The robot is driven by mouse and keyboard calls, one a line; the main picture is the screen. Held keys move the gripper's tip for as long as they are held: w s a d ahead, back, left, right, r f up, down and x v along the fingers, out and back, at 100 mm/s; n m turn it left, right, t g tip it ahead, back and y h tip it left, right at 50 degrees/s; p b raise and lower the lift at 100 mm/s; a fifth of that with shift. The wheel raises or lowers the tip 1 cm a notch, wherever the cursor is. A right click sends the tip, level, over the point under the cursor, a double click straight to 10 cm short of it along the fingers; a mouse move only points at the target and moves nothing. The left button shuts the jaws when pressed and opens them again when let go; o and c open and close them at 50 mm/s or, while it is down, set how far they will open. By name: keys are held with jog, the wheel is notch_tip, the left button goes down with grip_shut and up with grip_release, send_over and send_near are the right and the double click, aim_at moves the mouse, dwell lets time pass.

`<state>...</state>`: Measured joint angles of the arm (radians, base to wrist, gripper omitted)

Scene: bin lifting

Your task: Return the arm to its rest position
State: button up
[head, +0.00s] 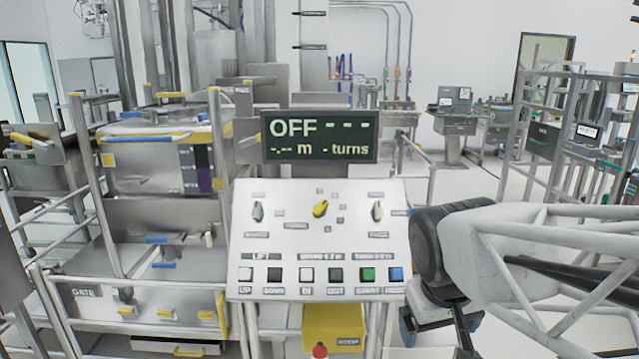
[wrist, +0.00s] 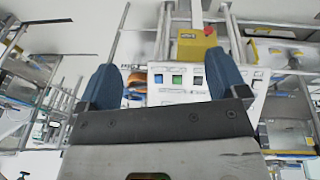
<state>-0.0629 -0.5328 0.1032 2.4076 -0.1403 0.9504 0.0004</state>
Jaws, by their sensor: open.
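My arm comes in from the right side of the head view, and its dark wrist joint is just right of the control panel (head: 318,215). My gripper (wrist: 164,75) shows in the wrist view with its two blue fingers wide apart and nothing between them. In the head view only part of it shows, low and beside the panel's lower right corner. The panel (wrist: 190,93) lies beyond the fingers in the wrist view, apparently apart from them.
A display (head: 319,136) above the panel reads OFF. A yellow box (head: 333,327) with a red button (head: 320,351) is below it. A metal machine with a gate (head: 150,290) and rails stands at left. Open floor lies at right, before racks (head: 560,130).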

jog(key=s+f+m+y, duration=0.1)
jog(key=s+f, duration=0.2)
jog(key=s, duration=0.3)
jog(key=shift+s+d+m, duration=0.35)
jog(key=shift+s+m, duration=0.05)
dwell(0.8)
